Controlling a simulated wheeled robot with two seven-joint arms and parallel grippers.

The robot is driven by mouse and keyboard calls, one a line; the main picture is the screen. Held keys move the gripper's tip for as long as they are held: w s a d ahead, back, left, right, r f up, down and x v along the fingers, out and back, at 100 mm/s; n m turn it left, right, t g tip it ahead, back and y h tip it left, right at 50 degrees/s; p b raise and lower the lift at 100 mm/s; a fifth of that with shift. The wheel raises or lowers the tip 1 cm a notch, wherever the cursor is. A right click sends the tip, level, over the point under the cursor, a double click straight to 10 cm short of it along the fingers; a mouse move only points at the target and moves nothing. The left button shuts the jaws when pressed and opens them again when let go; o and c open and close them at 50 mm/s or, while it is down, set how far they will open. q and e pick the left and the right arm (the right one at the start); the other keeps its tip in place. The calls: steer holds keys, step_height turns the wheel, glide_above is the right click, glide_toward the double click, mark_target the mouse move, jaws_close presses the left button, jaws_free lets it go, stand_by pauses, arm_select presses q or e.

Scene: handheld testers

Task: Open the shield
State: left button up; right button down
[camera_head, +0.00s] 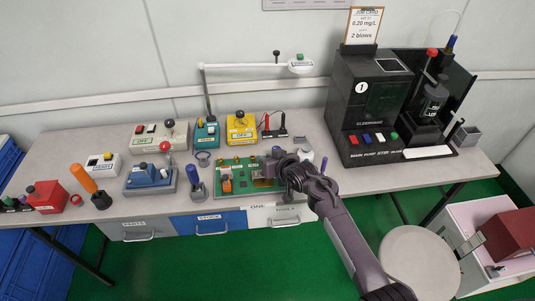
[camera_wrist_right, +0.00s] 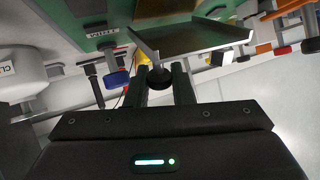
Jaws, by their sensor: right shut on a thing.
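A green circuit board (camera_head: 228,184) lies on the front part of the bench. A grey metal shield (camera_wrist_right: 190,38) with raised edges shows above my fingers in the right wrist view, against the green board (camera_wrist_right: 88,17). A round black knob (camera_wrist_right: 160,78) sits at the shield's near edge. My right gripper (camera_wrist_right: 161,74) is shut on this knob. In the head view my right gripper (camera_head: 278,168) is at the right part of the board and hides part of it and the shield. The shield's exact angle is hard to tell. My left gripper is not in view.
Several coloured testers stand behind and left of the board, including a yellow one (camera_head: 241,127) and a blue one (camera_head: 150,178). A lamp arm (camera_head: 245,67) reaches over them. A large black machine (camera_head: 368,103) stands on the right. A round stool (camera_head: 418,262) is in front.

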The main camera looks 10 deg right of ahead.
steer(key=shift+w+g+p, duration=0.2)
steer(key=shift+g+p, duration=0.1)
steer(key=shift+p, duration=0.05)
stand_by(0.3)
steer(key=c, duration=1.3)
jaws_free()
steer(key=v, duration=0.7)
steer(key=shift+s+r, duration=0.3)
steer(key=shift+d, duration=0.1)
